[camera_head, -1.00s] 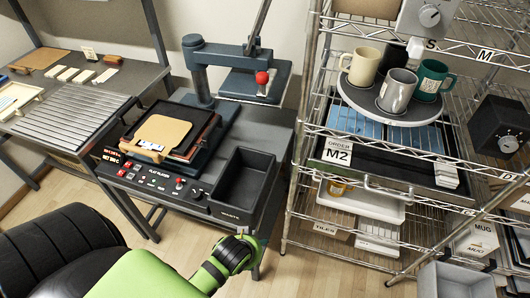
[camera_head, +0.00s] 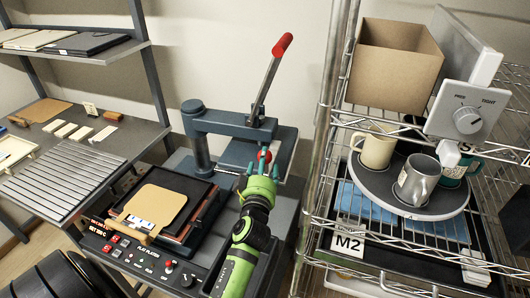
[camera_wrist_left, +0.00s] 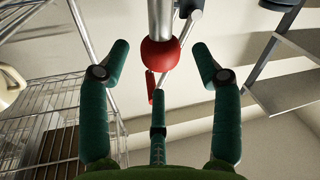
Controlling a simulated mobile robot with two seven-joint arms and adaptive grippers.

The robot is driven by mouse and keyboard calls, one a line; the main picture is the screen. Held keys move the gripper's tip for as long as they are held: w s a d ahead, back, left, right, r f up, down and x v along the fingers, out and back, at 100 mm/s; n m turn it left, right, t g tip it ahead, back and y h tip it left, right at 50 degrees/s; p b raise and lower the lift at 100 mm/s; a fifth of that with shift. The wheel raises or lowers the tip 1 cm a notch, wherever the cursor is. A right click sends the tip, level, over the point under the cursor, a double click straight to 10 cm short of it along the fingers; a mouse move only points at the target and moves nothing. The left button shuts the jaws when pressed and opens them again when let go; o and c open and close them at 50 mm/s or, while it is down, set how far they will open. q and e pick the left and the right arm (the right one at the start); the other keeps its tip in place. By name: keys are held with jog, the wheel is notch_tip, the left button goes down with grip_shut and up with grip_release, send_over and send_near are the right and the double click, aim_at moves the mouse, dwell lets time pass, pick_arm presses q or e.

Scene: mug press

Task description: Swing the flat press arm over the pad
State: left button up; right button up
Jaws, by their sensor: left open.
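The press arm (camera_head: 228,124) is dark grey and reaches right from its post (camera_head: 201,150); its flat plate (camera_head: 285,152) is out to the right, not over the pad. A red knob (camera_head: 265,156) hangs at the plate's front. The tan pad (camera_head: 156,208) lies on the dark press bed at lower left. My left gripper (camera_head: 262,180) is at the knob, with its fingers open. In the left wrist view the red knob (camera_wrist_left: 160,55) shows between the spread fingertips; contact cannot be told. My right gripper is not in view.
A lever with a red handle (camera_head: 282,45) rises from the press arm. A wire rack (camera_head: 335,150) stands close on the right, with mugs on a round tray (camera_head: 440,207) and a cardboard box (camera_head: 392,62). A ribbed side table (camera_head: 65,180) is at left.

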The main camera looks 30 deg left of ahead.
pick_arm(q)
jog(key=x, duration=0.3)
jog(key=shift+f, duration=0.15)
jog(key=shift+w+a+p, duration=0.2)
jog(key=shift+w+p, duration=0.1)
jog(key=shift+w, duration=0.1)
grip_shut()
jog(key=shift+s+f, duration=0.1)
jog(key=shift+f, duration=0.05)
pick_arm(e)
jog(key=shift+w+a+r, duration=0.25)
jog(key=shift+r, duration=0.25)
